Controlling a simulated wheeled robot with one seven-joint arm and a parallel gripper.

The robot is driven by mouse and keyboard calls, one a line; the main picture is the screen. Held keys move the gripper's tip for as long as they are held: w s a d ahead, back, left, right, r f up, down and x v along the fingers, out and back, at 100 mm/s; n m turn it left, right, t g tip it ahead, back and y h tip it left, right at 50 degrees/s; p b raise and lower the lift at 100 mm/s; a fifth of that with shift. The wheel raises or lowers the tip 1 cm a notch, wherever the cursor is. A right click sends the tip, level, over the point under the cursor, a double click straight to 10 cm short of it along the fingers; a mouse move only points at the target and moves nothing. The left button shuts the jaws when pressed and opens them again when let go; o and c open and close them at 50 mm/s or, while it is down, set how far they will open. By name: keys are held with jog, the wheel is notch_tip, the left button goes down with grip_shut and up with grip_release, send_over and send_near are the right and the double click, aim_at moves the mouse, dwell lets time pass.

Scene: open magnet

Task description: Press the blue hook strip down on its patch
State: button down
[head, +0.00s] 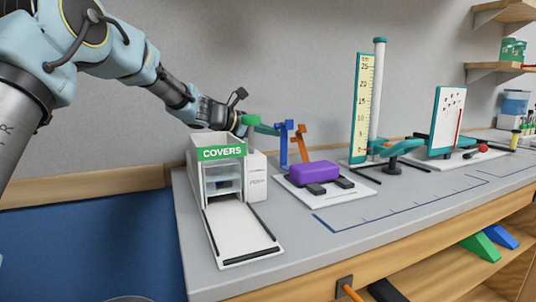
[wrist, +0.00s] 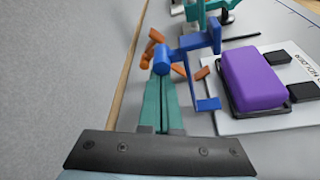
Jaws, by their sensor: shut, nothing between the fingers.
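A blue upright piece (head: 284,146), which looks like the blue hook strip, stands behind a purple block (head: 315,171) in the head view. In the wrist view the blue piece (wrist: 207,85) has a bent frame and a round end at the left. My gripper (head: 272,130) is shut and empty, with its green fingers pointing at the blue piece. In the wrist view the gripper (wrist: 162,76) has its tips right by the round blue end; I cannot tell whether they touch. An orange piece (head: 301,143) stands beside the blue one. I cannot make out the patch.
The purple block sits on a white board (head: 356,192) with black pads. A white COVERS box (head: 218,145) stands to the left, below my arm. A ruler stand (head: 361,105) and a white panel (head: 447,118) stand to the right. The front of the grey bench (head: 420,200) is clear.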

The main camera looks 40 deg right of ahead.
aim_at(280, 127)
jog(key=s+m+b, duration=0.1)
jog(key=b, duration=0.2)
jog(key=s+a+r+m+t+b, duration=0.1)
jog(key=s+b, duration=0.1)
jog(key=b, duration=0.2)
jog(key=s+a+r+m+h+b, duration=0.1)
jog(key=s+b, duration=0.1)
jog(key=b, duration=0.2)
jog(key=shift+s+t, duration=0.1)
jog(key=shift+t, duration=0.2)
jog(key=shift+s+r+b, duration=0.1)
jog(key=shift+b, duration=0.3)
jog(key=shift+r, duration=0.15)
